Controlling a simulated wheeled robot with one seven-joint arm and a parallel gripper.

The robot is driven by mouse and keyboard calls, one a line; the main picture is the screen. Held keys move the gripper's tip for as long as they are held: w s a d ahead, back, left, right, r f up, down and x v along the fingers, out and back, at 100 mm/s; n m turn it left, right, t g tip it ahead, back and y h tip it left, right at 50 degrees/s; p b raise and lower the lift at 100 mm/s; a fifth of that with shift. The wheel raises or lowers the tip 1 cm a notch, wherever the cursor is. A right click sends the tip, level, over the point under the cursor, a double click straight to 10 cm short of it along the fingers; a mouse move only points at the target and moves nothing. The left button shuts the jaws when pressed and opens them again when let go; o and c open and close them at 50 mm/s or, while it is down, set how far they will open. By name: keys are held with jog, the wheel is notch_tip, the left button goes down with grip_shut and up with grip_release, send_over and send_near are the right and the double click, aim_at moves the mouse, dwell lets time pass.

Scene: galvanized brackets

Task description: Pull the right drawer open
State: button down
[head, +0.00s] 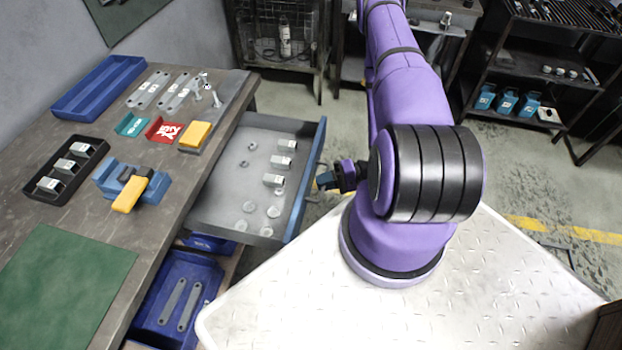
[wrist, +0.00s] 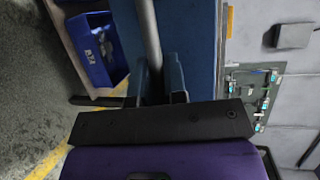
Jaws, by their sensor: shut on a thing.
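The right drawer (head: 321,150) stands well out from the workbench, with its blue front facing my arm. Inside it are several galvanized brackets (head: 274,180) and round discs (head: 250,206). My gripper (head: 325,181) is at the outer side of the drawer front, partly hidden behind my wrist in the head view. In the wrist view the grey bar handle (wrist: 149,35) runs along the blue drawer front (wrist: 195,45). My gripper's fingers (wrist: 160,84) are shut around the bar, close to the front. The exact contact is partly hidden by the gripper body.
The workbench (head: 60,210) carries a blue tray (head: 98,88), a black tray (head: 66,168), a blue vise (head: 132,185) and a green mat (head: 65,272). A blue bin (head: 178,300) with flat strips sits below. Shelving (head: 535,75) stands at the back right.

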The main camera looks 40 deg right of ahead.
jog(key=shift+s+d, duration=0.25)
jog(key=c, duration=1.2)
grip_release()
